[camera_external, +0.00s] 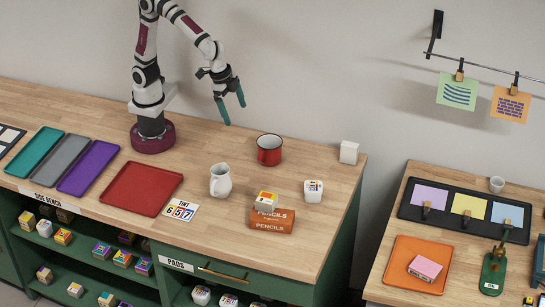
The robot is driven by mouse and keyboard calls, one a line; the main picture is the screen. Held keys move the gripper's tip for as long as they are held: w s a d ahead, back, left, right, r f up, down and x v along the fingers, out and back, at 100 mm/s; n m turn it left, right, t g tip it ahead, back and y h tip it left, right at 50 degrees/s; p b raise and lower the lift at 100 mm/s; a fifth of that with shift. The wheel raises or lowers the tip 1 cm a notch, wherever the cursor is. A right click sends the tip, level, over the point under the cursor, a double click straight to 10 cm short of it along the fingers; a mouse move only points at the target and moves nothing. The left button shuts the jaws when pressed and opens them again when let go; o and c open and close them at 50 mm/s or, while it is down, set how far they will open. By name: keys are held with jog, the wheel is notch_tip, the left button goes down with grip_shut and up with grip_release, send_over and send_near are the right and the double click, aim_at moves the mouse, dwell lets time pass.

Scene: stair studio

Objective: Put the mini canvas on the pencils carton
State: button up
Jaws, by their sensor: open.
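The orange-brown pencils carton (272,225) lies on the wooden bench near its front edge, right of the middle. A small pale box with a yellow and red label (266,200) sits on its top, toward the back. A plain white block (348,152) stands at the bench's back right corner; it may be the mini canvas, but I cannot tell for sure. My gripper (232,110) is open and empty, with teal fingers pointing down, high above the back of the bench. It is up and to the left of the carton and the white block.
A red mug (270,150), a white pitcher (220,180) and a white labelled cube (313,191) stand around the carton. A red tray (142,188) and a number card (181,209) lie to the left. A second table (385,272) stands right, across a gap.

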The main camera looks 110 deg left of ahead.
jog(key=s+a+m+g, duration=0.1)
jog(key=s+a, duration=0.2)
jog(key=s, duration=0.4)
jog(key=s+a+m+g, duration=0.1)
jog(key=s+a, duration=0.2)
jog(key=s, duration=0.5)
jog(key=s+a+f+m, duration=0.1)
jog(key=s+a, duration=0.3)
jog(key=s, duration=0.4)
jog(key=shift+g, duration=0.4)
jog(key=shift+w+f, duration=0.1)
